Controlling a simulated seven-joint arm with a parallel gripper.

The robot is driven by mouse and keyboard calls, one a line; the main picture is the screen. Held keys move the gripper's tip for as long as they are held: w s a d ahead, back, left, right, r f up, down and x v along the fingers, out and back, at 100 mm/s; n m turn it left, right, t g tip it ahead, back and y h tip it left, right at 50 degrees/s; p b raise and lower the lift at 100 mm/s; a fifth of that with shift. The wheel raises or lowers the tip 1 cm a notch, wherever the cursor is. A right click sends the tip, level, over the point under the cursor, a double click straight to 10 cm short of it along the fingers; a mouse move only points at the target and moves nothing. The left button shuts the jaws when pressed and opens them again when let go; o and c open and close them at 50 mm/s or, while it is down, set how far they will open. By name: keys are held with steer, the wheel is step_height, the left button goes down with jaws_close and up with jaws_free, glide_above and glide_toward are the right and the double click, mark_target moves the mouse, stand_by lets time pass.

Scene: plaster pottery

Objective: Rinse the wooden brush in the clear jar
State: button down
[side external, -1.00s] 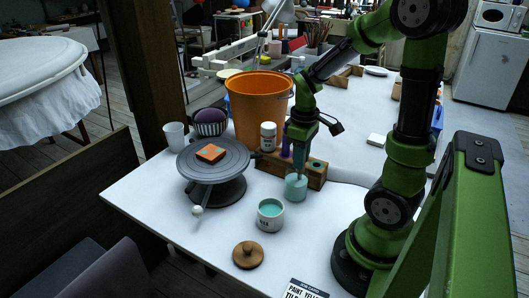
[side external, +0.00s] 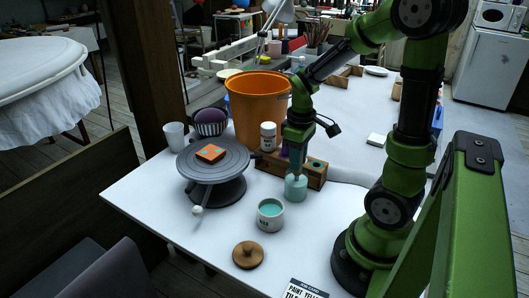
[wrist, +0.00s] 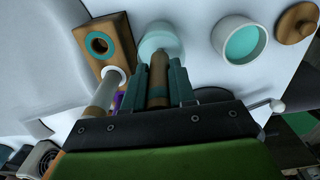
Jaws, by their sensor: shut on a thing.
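My gripper (side external: 297,150) points down over the clear jar (side external: 296,188), shut on the wooden brush. In the wrist view the brush (wrist: 157,72) shows brown between the two fingers (wrist: 157,88), its far end over or inside the jar (wrist: 160,38). The jar looks pale teal and stands upright on the white table. Whether the bristles touch the liquid is hidden.
A wooden holder block (side external: 316,176) stands right behind the jar, holding other tools. An open pot of teal glaze (side external: 270,213) and a wooden lid (side external: 248,255) are in front. A turntable (side external: 213,160) with an orange tile (side external: 210,153) and an orange bucket (side external: 258,105) stand left.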

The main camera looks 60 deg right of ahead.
steer(key=shift+r, duration=3.3)
steer(key=shift+r, duration=1.5)
